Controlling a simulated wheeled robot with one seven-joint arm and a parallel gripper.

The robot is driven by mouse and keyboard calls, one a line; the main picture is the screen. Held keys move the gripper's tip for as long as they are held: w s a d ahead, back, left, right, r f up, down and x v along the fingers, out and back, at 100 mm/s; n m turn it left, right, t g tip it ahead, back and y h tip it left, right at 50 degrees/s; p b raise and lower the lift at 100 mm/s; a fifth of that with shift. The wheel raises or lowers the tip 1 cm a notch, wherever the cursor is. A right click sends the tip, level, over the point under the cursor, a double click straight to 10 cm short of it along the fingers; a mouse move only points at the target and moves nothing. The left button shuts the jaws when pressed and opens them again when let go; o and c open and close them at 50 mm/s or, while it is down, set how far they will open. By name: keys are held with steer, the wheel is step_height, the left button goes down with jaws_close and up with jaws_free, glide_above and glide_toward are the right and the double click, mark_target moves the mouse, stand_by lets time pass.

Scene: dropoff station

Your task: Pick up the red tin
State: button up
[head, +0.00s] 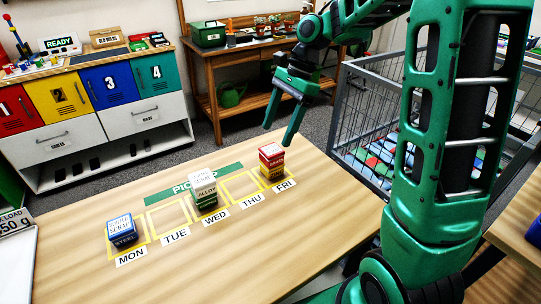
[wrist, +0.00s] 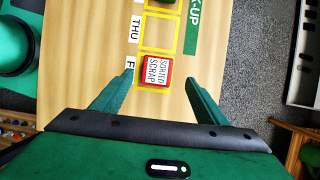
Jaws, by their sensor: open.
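The red tin (head: 271,153) with a white label lid is on top of a yellowish tin (head: 272,172) in the FRI square of the table. In the wrist view the red tin (wrist: 143,72) shows from above, its lid reading "SORTED SCRAP", and it hides what is under it. My gripper (head: 279,136) is open and empty, fingers pointing down, above the FRI stack. In the wrist view the fingers of my gripper (wrist: 158,78) are on either side of the red tin, with gaps to both.
A white-topped stack (head: 203,186) with a green tin below stands at WED. A blue tin (head: 122,231) stands at MON. The TUE and THU squares are empty. A wire cage cart (head: 345,110) stands beyond the table's right edge.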

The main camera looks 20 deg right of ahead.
mark_target(272, 149)
steer(key=shift+d+x, duration=0.1)
steer(key=shift+x, duration=1.8)
steer(key=shift+d+x, duration=0.15)
steer(key=shift+x, duration=1.75)
steer(key=shift+s, duration=0.2)
steer(key=c, duration=1.3)
